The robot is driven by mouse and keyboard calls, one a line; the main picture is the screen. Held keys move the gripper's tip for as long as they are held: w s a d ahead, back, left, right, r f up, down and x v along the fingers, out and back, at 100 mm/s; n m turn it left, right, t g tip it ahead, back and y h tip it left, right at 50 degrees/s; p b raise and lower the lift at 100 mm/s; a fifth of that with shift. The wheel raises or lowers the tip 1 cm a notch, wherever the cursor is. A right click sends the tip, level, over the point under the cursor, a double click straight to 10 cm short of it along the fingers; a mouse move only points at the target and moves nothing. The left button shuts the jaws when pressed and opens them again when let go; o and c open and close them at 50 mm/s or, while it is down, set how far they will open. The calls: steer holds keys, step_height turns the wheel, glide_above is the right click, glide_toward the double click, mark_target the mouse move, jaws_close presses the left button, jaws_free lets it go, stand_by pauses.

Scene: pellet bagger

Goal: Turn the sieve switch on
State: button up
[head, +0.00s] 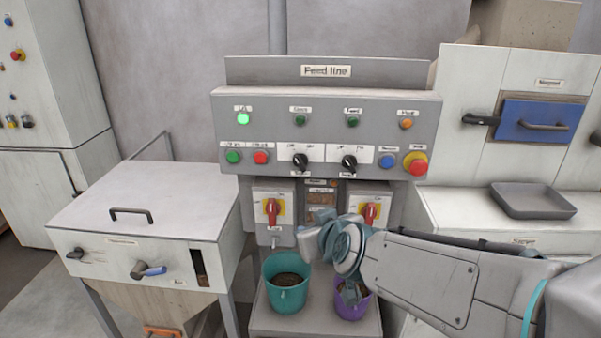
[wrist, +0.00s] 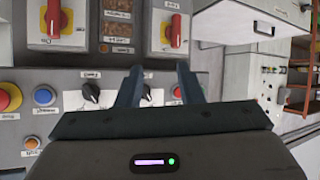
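Two black rotary knobs sit on the grey control panel (head: 325,110) under the "Feed line" sign: a left knob (head: 300,161) and a right knob (head: 349,162). Their small labels are too blurred to read surely, so I cannot tell by text which is the sieve switch. The wrist view is turned over: the right knob (wrist: 91,92) is left of my fingers, and the left knob (wrist: 147,93) shows partly between them. My gripper (head: 312,240) is open and empty, below the knobs in the head view. I see no contact with either knob.
A green button (head: 233,157), red button (head: 261,157), blue button (head: 387,161) and red mushroom button (head: 415,163) flank the knobs. Two red-handled switches (head: 272,211) (head: 370,213) sit below. A teal bucket (head: 287,295) and purple bucket (head: 351,309) stand under them. One lamp (head: 243,119) glows green.

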mark_target(300, 166)
steer(key=w+a+r+t+h+b, duration=0.3)
steer(key=w+a+t+h, duration=0.15)
steer(key=t, duration=0.25)
steer(key=w, duration=0.9)
steer(key=w+p, duration=0.1)
steer(key=w, duration=0.3)
steer(key=shift+w+d+r, duration=0.2)
steer(key=shift+d, duration=0.05)
steer(key=shift+c, duration=0.3)
jaws_close()
